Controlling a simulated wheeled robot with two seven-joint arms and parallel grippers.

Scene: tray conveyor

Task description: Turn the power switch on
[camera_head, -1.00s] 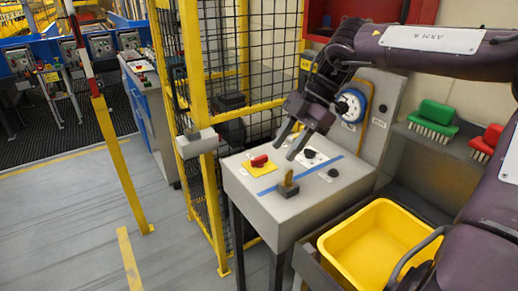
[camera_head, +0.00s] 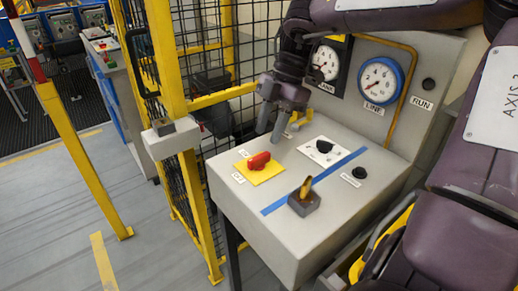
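A red rotary switch (camera_head: 259,161) sits on a yellow plate (camera_head: 262,172) on the grey console top (camera_head: 285,234). Small white labels lie beside the plate, too small to read. The red handle lies slanted across the plate. My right gripper (camera_head: 269,139) points down just behind and slightly right of the red switch in the picture. Its two fingers are apart with nothing between them, and it does not appear to touch the switch. My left gripper is not in view.
The console also has a black knob on a white plate (camera_head: 323,150), a brass toggle on a dark block (camera_head: 304,200), a black button (camera_head: 359,173) and a yellow part (camera_head: 298,120) behind. A blue-rimmed gauge (camera_head: 380,82) is on the back panel. A yellow-framed mesh fence (camera_head: 170,60) stands left.

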